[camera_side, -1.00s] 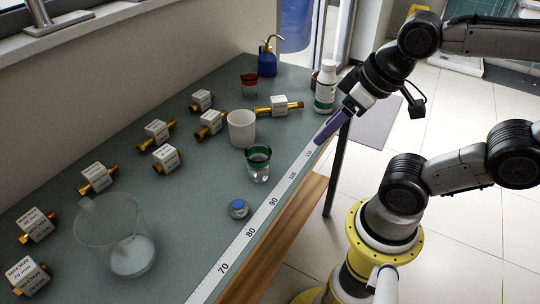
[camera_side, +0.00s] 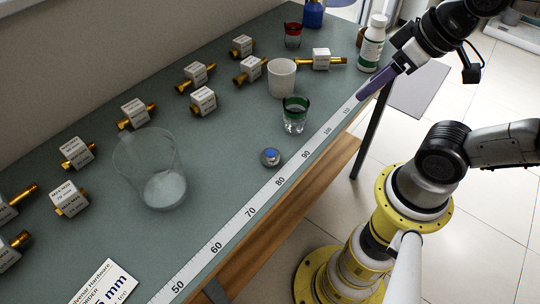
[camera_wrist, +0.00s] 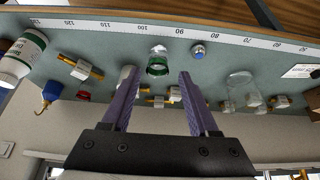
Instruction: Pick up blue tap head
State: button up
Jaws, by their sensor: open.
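The blue tap head (camera_side: 270,157) is a small grey knob with a blue top. It sits on the bench near the ruler strip, in front of the green-rimmed glass, and also shows in the wrist view (camera_wrist: 198,51). My gripper (camera_side: 362,95) is at the upper right in the side view, over the bench's front edge and well away from the tap head. In the wrist view its two purple fingers (camera_wrist: 155,78) stand wide apart with nothing held between them. The tap head appears beyond the right finger's tip.
A green-rimmed glass (camera_side: 294,116), white cup (camera_side: 281,78) and large clear beaker (camera_side: 148,170) stand near the tap head. Several brass fittings with white labelled blocks (camera_side: 203,101) line the back. A white bottle (camera_side: 372,44) stands near my gripper. The bench around the tap head is clear.

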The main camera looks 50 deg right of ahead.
dwell(0.4)
jog(key=o, duration=0.5)
jog(key=shift+c, duration=0.2)
jog(key=n+g, duration=0.6)
jog(key=n, duration=1)
send_over(271, 153)
jog(key=f, duration=1.3)
jog(key=shift+s+d+f, duration=0.15)
jog(key=shift+d+f, duration=0.05)
jog(key=shift+f, duration=0.15)
jog(key=shift+w+a+f, duration=0.1)
jog(key=shift+f, duration=1.35)
jog(key=shift+w+a+f, duration=0.1)
jog(key=shift+f, duration=1.3)
